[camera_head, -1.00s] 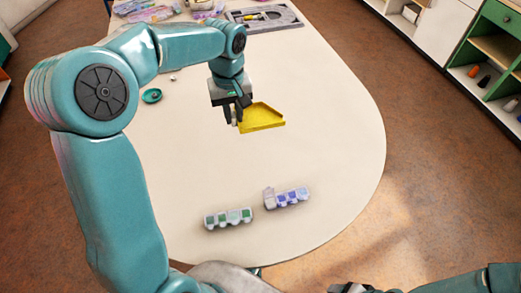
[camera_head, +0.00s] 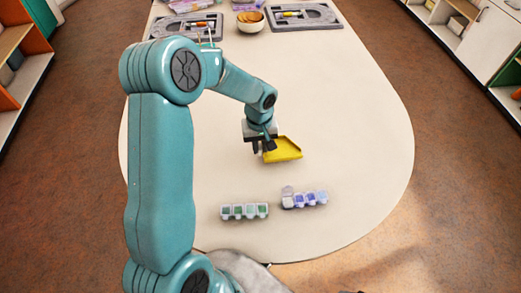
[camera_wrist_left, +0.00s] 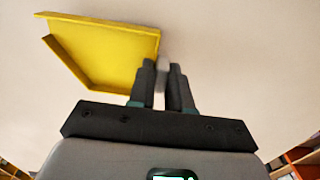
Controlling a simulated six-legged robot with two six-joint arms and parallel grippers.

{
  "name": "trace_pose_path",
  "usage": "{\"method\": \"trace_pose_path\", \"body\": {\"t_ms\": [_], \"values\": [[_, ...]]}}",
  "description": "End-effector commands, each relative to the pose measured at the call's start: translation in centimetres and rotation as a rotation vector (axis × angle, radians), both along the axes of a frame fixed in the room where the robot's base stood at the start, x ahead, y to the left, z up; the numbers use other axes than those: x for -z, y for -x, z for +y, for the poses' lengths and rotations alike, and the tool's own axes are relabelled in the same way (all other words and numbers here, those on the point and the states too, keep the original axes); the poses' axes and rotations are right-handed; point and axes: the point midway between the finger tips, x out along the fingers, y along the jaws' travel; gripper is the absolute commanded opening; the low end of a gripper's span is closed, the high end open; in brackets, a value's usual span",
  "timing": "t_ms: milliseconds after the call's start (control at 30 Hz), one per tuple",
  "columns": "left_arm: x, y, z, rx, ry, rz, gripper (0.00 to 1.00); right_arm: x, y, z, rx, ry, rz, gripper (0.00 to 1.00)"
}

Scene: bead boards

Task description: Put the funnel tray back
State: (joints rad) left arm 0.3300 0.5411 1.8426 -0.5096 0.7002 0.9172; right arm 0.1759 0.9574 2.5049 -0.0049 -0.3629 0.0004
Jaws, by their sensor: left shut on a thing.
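The yellow funnel tray (camera_head: 284,150) is over the middle of the pale table, to the right of my left gripper (camera_head: 264,148). In the left wrist view the yellow tray (camera_wrist_left: 100,45) is at the upper left, with its raised rim showing. The fingers of my left gripper (camera_wrist_left: 163,75) are close together at the tray's near right corner, shut on it. Whether the tray touches the table is hard to tell. My right gripper is in neither view.
Two strips of small boxes, one with green beads (camera_head: 244,211) and one with blue and purple beads (camera_head: 304,199), lie near the table's front. Grey boards (camera_head: 305,16) and an orange bowl (camera_head: 250,21) are at the back. The right of the table (camera_head: 360,130) is clear.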

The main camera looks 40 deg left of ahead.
Motion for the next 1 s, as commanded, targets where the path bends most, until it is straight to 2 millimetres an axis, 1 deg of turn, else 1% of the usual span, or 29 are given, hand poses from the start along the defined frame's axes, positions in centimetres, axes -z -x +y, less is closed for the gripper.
{"method": "trace_pose_path", "body": {"t_ms": [33,100,167,400,567,600,633,667,900,1000], "values": [[0.9,0.0,0.0,0.0,0.002,0.003,0.0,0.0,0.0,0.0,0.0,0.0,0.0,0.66],[2.2,-0.1,0.0,0.002,0.0,0.004,0.0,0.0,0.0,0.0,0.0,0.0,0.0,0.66],[2.9,-0.1,0.0,0.0,0.001,0.003,0.0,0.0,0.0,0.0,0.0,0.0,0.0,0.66],[3.1,-0.2,0.0,0.0,0.0,0.0,0.0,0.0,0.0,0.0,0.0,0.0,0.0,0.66],[3.6,-0.2,0.0,0.0,0.0,0.0,0.0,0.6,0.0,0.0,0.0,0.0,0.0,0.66],[3.4,-0.2,0.0,0.0,0.001,0.001,0.28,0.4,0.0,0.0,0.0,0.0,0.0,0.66],[3.4,-0.2,0.0,0.001,0.001,0.001,0.38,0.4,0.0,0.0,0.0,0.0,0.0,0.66],[3.4,-0.2,0.0,0.001,0.001,0.001,0.44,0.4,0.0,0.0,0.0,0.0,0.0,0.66],[3.4,-0.2,0.0,0.001,0.001,0.001,0.44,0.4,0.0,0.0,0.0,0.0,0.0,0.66],[3.0,-0.2,0.0,0.001,0.001,0.001,0.44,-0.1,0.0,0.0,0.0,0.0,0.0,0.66]]}}
